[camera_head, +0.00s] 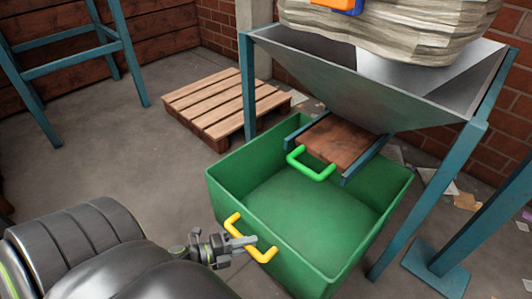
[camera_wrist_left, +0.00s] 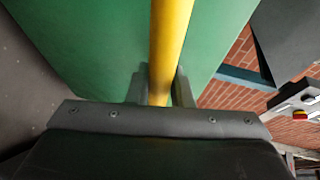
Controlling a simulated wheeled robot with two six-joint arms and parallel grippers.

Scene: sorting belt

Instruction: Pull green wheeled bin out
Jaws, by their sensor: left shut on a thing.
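The green bin (camera_head: 300,212) stands on the floor, empty, with its back part under the hopper. A yellow handle (camera_head: 262,254) is on its near side. My left gripper (camera_head: 244,243) is shut on this yellow handle. In the left wrist view the yellow handle (camera_wrist_left: 170,50) runs between the two fingers (camera_wrist_left: 160,88), with the green bin wall (camera_wrist_left: 85,45) behind it. The bin's wheels cannot be seen. My right gripper is not in view.
A grey hopper (camera_head: 340,80) on blue legs stands above the bin, with a wooden slide gate (camera_head: 340,140) and green handle (camera_head: 311,166) below it. A wooden pallet (camera_head: 215,100) lies behind left. The floor left of the bin (camera_head: 110,165) is clear.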

